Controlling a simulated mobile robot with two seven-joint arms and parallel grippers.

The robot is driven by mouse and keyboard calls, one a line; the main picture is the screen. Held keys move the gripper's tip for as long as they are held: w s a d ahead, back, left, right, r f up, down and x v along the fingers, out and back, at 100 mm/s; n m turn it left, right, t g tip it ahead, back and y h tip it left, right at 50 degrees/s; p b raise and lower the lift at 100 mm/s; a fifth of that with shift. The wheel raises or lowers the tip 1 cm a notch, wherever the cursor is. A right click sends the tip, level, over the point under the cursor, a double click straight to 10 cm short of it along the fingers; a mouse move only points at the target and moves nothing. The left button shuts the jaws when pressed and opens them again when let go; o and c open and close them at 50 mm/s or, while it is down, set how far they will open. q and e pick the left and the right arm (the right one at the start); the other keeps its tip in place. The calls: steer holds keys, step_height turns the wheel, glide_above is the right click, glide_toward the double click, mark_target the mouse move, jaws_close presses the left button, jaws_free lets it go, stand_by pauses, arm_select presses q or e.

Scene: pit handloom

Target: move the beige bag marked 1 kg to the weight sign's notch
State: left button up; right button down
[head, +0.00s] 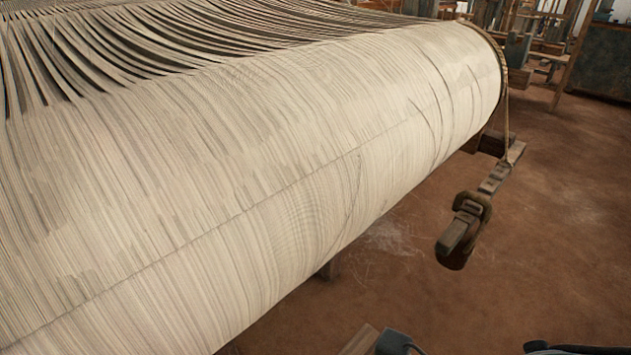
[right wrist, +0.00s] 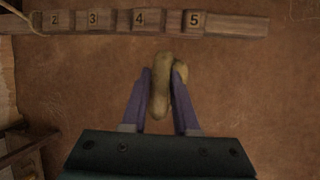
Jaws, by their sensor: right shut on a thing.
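My right gripper (right wrist: 163,75) shows in the right wrist view, shut on a beige bag (right wrist: 159,95). The bag sits between the purple fingertips, and no marking on it can be read. A wooden lever (right wrist: 230,25) with plates numbered 2, 3, 4 and 5 runs across the top of that view. The bag appears below plates 4 and 5 in the picture, apart from the lever in the image. In the head view the lever (head: 494,178) extends from the beam's right end, with a brown looped object (head: 457,232) at its near end. I see no weight sign. My left gripper is not in view.
The large warp-covered beam (head: 250,190) fills the left and middle of the head view. A cord (head: 506,110) runs down from its right end to the lever. Bare brown floor (head: 560,220) lies to the right. Other wooden frames stand at the back.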

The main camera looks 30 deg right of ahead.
steer(key=shift+w+a, duration=0.1)
steer(key=shift+w, duration=0.15)
steer(key=shift+w+a+f+b, duration=0.2)
steer(key=shift+w+b, duration=0.25)
steer(key=shift+b, duration=0.15)
steer(key=shift+w+a+f+b, duration=0.1)
steer(key=shift+w+a+b, duration=0.35)
steer(key=shift+w+b, duration=0.65)
steer(key=shift+w+a+f+b, duration=0.1)
steer(key=shift+w+a+b, duration=0.45)
steer(key=shift+w, duration=0.9)
steer(key=shift+w+a+f+b, duration=0.1)
steer(key=shift+w+a+b, duration=0.3)
steer(key=shift+w+b, duration=0.7)
steer(key=shift+w+f, duration=0.15)
steer(key=shift+w, duration=0.25)
steer(key=shift+f+b, duration=0.75)
steer(key=shift+f, duration=0.15)
steer(key=shift+f, duration=0.1)
steer(key=shift+s+f, duration=0.1)
steer(key=shift+f, duration=0.15)
